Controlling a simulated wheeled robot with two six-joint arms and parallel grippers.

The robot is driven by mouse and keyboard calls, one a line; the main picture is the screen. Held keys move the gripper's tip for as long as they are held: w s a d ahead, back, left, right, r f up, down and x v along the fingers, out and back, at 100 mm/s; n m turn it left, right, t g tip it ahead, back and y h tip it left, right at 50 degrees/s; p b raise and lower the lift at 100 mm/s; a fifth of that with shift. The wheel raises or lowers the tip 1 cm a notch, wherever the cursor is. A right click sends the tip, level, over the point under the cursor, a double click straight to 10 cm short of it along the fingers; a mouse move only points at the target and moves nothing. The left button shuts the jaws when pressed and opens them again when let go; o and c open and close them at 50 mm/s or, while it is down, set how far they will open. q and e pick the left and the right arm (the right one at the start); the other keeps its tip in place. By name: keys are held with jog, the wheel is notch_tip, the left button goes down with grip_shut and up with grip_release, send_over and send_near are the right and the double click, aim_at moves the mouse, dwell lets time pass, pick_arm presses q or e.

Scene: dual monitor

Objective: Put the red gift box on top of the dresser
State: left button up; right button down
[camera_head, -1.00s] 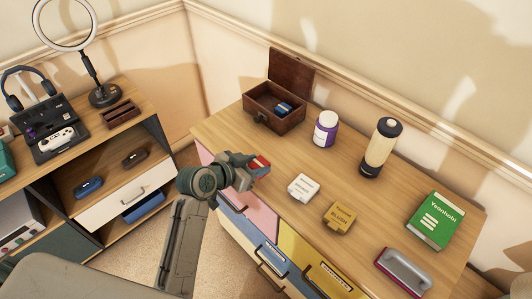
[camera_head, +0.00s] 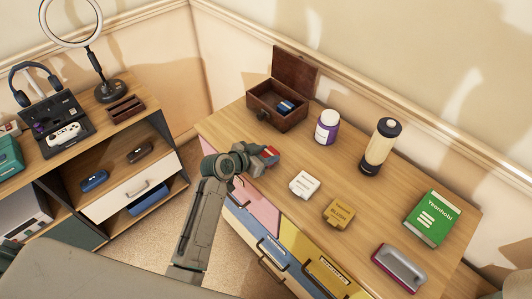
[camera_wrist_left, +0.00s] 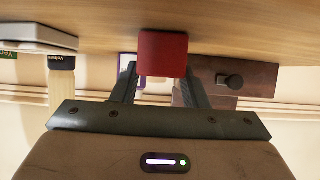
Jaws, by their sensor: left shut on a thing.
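The red gift box (camera_wrist_left: 163,53) is between the two fingers of my left gripper in the left wrist view, where the picture is upside down. In the head view the small red box (camera_head: 270,152) shows at the tip of my left gripper (camera_head: 262,160), which is shut on it. The gripper is over the left front part of the dresser's wooden top (camera_head: 232,128). The box is at or just above the top; I cannot tell if it touches. My right gripper is not in view.
On the dresser stand an open wooden box (camera_head: 277,105), a purple-white jar (camera_head: 327,127), a tumbler (camera_head: 380,148), a white box (camera_head: 304,184), a yellow box (camera_head: 339,213), a green box (camera_head: 433,219) and a grey-red item (camera_head: 400,267). A shelf (camera_head: 150,115) stands left.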

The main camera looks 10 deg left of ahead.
pick_arm(q)
jog(key=o, duration=0.9)
jog(key=shift+f, duration=0.1)
jog(key=shift+o, duration=0.3)
jog(key=shift+r, duration=0.2)
jog(key=shift+s+a, duration=0.15)
jog(key=shift+s, duration=0.05)
jog(key=b+v, duration=0.2)
jog(key=v, duration=0.9)
jog(key=shift+s+r, duration=0.15)
jog(key=shift+s, duration=0.05)
jog(key=shift+a, duration=0.15)
